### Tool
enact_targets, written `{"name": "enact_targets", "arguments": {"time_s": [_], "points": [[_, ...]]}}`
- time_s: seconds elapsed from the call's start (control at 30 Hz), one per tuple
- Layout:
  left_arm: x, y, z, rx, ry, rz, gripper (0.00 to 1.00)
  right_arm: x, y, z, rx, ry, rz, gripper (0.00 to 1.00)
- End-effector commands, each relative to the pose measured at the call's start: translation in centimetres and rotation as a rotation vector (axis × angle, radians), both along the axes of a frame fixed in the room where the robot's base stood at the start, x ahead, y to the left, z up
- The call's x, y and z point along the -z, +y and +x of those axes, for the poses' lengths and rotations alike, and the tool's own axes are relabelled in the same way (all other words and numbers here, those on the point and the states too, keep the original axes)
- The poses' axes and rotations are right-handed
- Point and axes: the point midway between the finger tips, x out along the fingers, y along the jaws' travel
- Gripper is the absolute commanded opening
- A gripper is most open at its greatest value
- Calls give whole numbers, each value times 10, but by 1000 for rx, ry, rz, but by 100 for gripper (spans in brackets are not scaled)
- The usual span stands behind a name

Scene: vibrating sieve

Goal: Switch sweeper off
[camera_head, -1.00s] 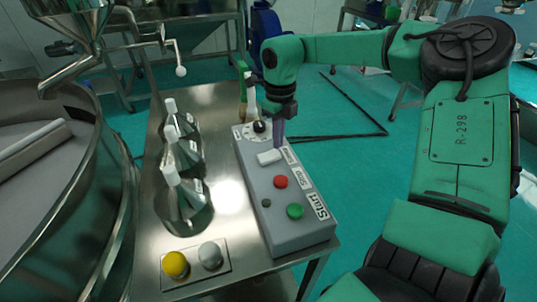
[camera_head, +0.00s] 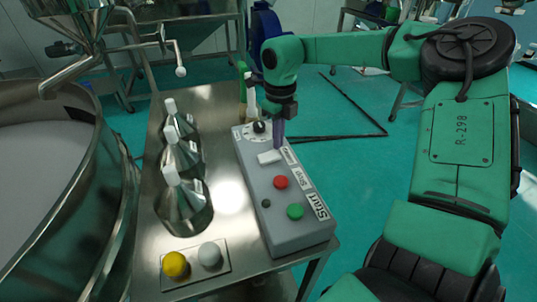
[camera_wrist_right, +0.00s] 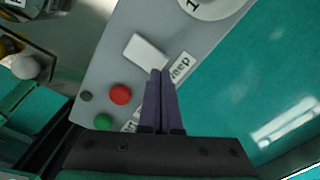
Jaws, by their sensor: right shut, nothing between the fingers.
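The grey control box (camera_head: 290,231) stands on the steel table's right side. Its white rocker switch (camera_head: 269,157) sits beside the "Sweep" label, which shows partly in the right wrist view (camera_wrist_right: 181,66). My right gripper (camera_head: 279,147) points down at the box, fingers together and empty. In the right wrist view its fingertips (camera_wrist_right: 162,72) are at the lower right edge of the white switch (camera_wrist_right: 146,52), by the label. I cannot tell whether they touch it. The sieve bowl (camera_head: 112,190) is at the left; no sweeper bar shows in its visible part. My left gripper is out of view.
The box has a red button (camera_head: 281,182), a green button (camera_head: 295,211) and a dial (camera_head: 259,128). Bottles (camera_head: 184,203) stand left of it on the table (camera_head: 228,107). A plate with yellow (camera_head: 175,264) and white (camera_head: 210,254) knobs lies in front.

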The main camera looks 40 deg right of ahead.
Motion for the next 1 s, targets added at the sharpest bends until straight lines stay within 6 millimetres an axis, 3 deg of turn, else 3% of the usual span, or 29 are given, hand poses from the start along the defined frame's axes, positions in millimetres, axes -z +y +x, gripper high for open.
{"name": "enact_targets", "arguments": {"time_s": [1.0], "points": [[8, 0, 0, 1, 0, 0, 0, 9, 0, 0, 0, 0, 0, 0]]}}
